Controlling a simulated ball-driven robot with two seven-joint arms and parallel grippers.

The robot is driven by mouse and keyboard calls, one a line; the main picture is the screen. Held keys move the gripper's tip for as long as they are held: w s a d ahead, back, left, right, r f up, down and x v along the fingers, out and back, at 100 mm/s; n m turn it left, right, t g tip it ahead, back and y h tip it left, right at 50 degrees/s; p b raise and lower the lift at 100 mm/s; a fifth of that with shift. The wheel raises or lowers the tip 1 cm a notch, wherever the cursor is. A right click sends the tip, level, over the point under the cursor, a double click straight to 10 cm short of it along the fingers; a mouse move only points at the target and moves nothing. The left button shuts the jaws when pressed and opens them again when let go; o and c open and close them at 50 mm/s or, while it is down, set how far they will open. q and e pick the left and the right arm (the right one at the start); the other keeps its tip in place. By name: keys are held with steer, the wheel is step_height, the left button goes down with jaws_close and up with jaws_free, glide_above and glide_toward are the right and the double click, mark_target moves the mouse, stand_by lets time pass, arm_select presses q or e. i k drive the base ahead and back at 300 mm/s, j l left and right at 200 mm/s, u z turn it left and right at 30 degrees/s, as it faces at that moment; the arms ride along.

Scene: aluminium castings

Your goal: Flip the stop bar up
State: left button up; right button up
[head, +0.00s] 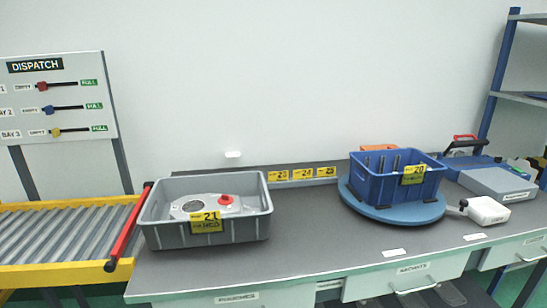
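The stop bar (129,228) is a red bar with dark ends at the right end of the roller conveyor (62,235). It runs along that end from the far yellow rail to the near yellow rail, where its dark near end (110,266) sits. It lies across the conveyor's end, close to the left side of the grey crate. Neither of my grippers shows in the head view.
A grey crate (170,238) labelled 21 holds a casting with a red knob (226,199). A blue crate (428,185) labelled 20 stands on a blue round turntable (380,213). A white container (488,211) is at right. The middle of the bench (305,230) is clear.

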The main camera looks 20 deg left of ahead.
mark_target(109, 266)
steer(key=u, duration=1.65)
